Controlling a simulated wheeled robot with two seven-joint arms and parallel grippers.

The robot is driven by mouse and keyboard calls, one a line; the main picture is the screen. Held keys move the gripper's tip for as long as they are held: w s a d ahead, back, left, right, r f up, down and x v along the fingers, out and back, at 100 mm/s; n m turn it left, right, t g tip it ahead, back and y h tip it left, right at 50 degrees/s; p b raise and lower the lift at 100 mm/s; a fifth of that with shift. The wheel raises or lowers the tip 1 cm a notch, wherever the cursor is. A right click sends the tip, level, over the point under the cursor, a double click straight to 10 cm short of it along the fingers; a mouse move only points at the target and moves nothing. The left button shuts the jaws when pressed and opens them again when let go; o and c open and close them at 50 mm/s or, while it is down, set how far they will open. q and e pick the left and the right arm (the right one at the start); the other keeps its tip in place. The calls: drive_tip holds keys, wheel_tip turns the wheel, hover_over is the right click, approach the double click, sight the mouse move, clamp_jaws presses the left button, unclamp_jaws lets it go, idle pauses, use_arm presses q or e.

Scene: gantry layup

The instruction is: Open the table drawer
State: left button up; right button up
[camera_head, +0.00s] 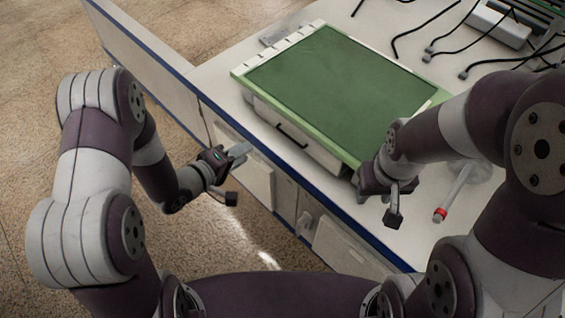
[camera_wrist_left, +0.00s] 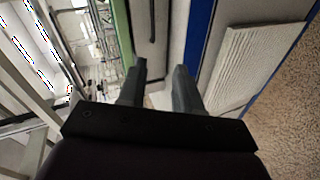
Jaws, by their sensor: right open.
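A white drawer unit with a green top (camera_head: 340,90) stands on the table. Its front carries a dark bar handle (camera_head: 292,135). The drawer front looks flush, so it appears shut. My left gripper (camera_head: 238,152) is out in front of the table edge, to the left of and apart from the handle. In the left wrist view its two fingers (camera_wrist_left: 160,82) are apart with nothing between them, and the dark handle (camera_wrist_left: 152,22) shows ahead of them. My right gripper (camera_head: 368,190) is by the unit's front right corner, open; its fingers are hard to make out.
The white table (camera_head: 215,75) has a blue front edge, with cabinet doors and louvred panels (camera_head: 345,246) below. A clear tube with a red ring (camera_head: 440,214) lies near my right gripper. Black cables (camera_head: 430,20) lie at the back right. Floor space is free at left.

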use_arm(q)
drive_tip(key=w+d+f+b, duration=0.1)
drive_tip(key=w+d, duration=0.1)
drive_tip(key=d, duration=0.1)
drive_tip(key=w+d+f+n+h+b, duration=0.1)
drive_tip(key=w+d, duration=0.1)
drive_tip(key=d, duration=0.1)
drive_tip(key=w+d+f+h+b, duration=0.1)
drive_tip(key=w+d+f+b, duration=0.1)
drive_tip(key=d, duration=0.2)
drive_tip(key=shift+w+t, duration=0.3)
drive_tip(key=shift+w+d, duration=0.25)
drive_tip(key=shift+w, duration=0.05)
use_arm(e)
wheel_tip(320, 180, down, 6)
drive_tip(key=shift+f, duration=0.15)
use_arm(q)
clamp_jaws()
idle(0.4)
